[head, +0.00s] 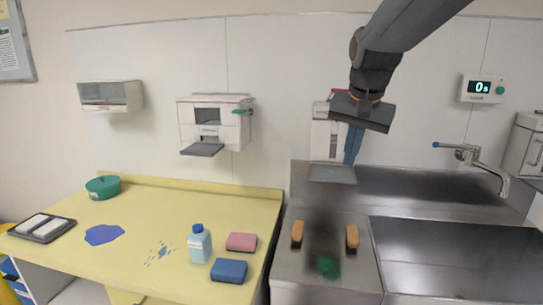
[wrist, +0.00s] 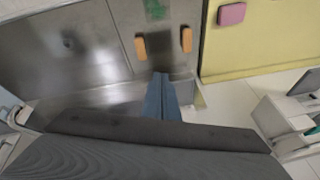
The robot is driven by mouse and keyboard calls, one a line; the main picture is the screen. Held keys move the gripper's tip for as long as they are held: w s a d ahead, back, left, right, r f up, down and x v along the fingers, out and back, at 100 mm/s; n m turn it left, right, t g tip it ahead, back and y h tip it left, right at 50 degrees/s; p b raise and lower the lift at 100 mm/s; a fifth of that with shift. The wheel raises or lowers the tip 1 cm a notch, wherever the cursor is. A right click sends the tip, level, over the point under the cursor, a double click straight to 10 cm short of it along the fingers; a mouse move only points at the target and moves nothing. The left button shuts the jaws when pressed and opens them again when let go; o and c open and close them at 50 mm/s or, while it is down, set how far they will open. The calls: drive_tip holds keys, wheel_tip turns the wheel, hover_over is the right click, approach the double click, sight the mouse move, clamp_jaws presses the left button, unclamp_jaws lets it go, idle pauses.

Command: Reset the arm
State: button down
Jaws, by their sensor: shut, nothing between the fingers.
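My gripper (head: 353,145) is raised over the back of the steel counter in the head view, in front of the wall dispenser. Its blue fingers point down, are together and hold nothing. In the wrist view my gripper (wrist: 162,98) also shows shut and empty, with the steel counter below it. It touches nothing that I can make out.
The steel counter (head: 296,275) bears two orange-brown blocks (head: 297,233) (head: 352,238) and a green smear (head: 326,266). The sink (head: 450,260) lies right. The yellow table (head: 140,205) holds a bottle (head: 199,246), pink sponge (head: 242,242), blue sponge (head: 229,271) and green bowl (head: 103,188).

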drive_tip(key=s+f+n+g+b, duration=0.1)
drive_tip(key=s+f+n, duration=0.2)
drive_tip(key=s+f, duration=0.6)
drive_tip(key=s+f+n+g, duration=0.1)
drive_tip(key=s+f+n, duration=0.1)
drive_tip(key=s+f, duration=0.8)
wheel_tip(320, 180, down, 6)
drive_tip(key=shift+d+n+g+b, duration=0.25)
drive_tip(key=shift+n+g+b, duration=0.1)
drive_tip(key=shift+n+g, duration=0.05)
